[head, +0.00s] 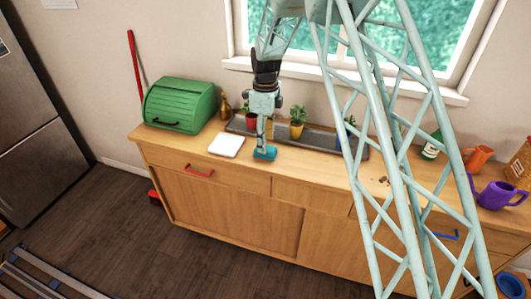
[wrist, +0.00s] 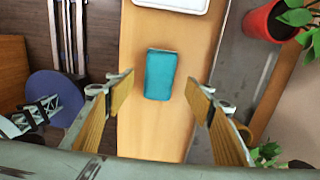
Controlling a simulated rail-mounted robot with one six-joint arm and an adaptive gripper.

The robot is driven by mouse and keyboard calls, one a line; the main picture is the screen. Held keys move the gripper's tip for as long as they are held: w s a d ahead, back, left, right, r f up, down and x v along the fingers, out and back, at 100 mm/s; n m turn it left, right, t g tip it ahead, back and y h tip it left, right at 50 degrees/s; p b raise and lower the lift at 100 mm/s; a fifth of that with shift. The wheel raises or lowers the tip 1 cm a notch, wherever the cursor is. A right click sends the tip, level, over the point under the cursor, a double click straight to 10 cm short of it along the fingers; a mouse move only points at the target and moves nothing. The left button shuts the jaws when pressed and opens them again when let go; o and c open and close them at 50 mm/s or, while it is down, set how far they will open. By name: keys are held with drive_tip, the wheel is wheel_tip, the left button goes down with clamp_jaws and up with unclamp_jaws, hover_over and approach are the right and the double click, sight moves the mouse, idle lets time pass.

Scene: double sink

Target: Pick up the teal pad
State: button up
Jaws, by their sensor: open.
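The teal pad (head: 264,153) lies on the wooden counter in front of the sink. In the wrist view the teal pad (wrist: 160,75) lies flat, ahead of the fingers and roughly centred between them. My gripper (head: 262,138) points down over the counter, directly above or close to the pad. In the wrist view my gripper (wrist: 161,92) has its two fingers wide apart, with nothing between them. I cannot tell the exact height of the fingertips above the pad.
A white tray (head: 226,145) lies left of the pad. The sink (head: 320,140) with potted plants is behind it. A green bread box (head: 180,105) stands at the left end, and a purple watering can (head: 497,194) at the right. My lattice arm hides part of the counter.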

sight(271, 154)
idle(0.3)
drive_tip(key=shift+s+f+b, duration=0.1)
drive_tip(key=shift+f+b, duration=0.2)
drive_tip(key=shift+f, duration=2.25)
drive_tip(key=shift+c, duration=0.7)
drive_tip(key=c, duration=0.8)
